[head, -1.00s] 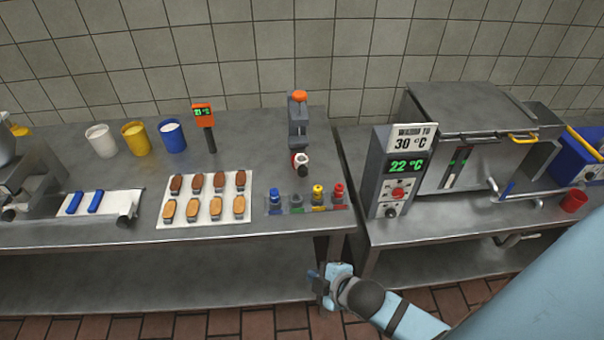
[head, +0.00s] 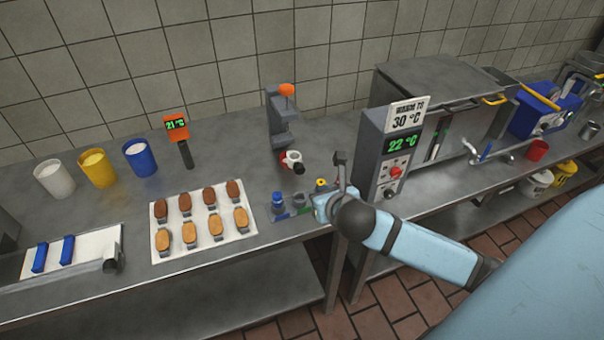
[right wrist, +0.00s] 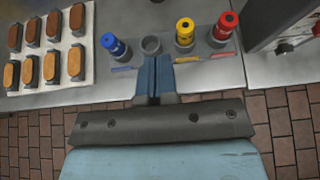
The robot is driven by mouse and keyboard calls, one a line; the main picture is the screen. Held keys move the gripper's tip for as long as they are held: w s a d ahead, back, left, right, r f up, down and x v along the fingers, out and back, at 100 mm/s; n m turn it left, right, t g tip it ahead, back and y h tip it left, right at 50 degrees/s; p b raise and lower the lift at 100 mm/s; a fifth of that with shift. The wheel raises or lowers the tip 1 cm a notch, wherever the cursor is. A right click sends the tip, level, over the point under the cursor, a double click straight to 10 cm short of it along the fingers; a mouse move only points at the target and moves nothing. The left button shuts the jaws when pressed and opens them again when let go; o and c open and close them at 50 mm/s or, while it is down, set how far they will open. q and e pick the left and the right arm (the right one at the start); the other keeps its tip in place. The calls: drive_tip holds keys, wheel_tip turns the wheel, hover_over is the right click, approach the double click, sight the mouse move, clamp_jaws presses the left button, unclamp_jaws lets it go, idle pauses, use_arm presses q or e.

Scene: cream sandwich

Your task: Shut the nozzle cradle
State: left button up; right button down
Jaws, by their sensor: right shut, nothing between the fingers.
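A grey stand (head: 280,125) with an orange knob on top is on the table near the back. A white and red ring-shaped cradle (head: 292,160) sticks out from its lower front; I cannot tell if it is open. My right gripper (head: 340,160) is shut and empty, in front and to the right of the cradle, apart from it. In the right wrist view, its blue fingers (right wrist: 153,65) are together at the table's front edge, just short of a grey empty-looking holder (right wrist: 151,45). The cradle is not in that view. My left gripper is not in view.
A nozzle rack holds a blue nozzle (right wrist: 112,44), a yellow nozzle (right wrist: 185,32) and a red nozzle (right wrist: 225,26). A tray of biscuits (head: 237,240) lies left of it. A control box (head: 383,150) reading 22 °C stands right of my gripper.

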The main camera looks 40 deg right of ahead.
approach(301, 170)
drive_tip(key=f, duration=0.1)
drive_tip(key=w+f, duration=0.1)
drive_tip(key=f, duration=0.1)
drive_tip(key=shift+w+d+f, duration=0.1)
drive_tip(key=shift+w+d, duration=0.1)
drive_tip(key=shift+d, duration=0.1)
drive_tip(key=w, duration=0.3)
drive_tip(key=shift+w+d+f, duration=0.15)
drive_tip(key=shift+w+d, duration=0.1)
drive_tip(key=shift+d, duration=0.15)
drive_tip(key=shift+w+d, duration=0.1)
drive_tip(key=shift+w, duration=0.4)
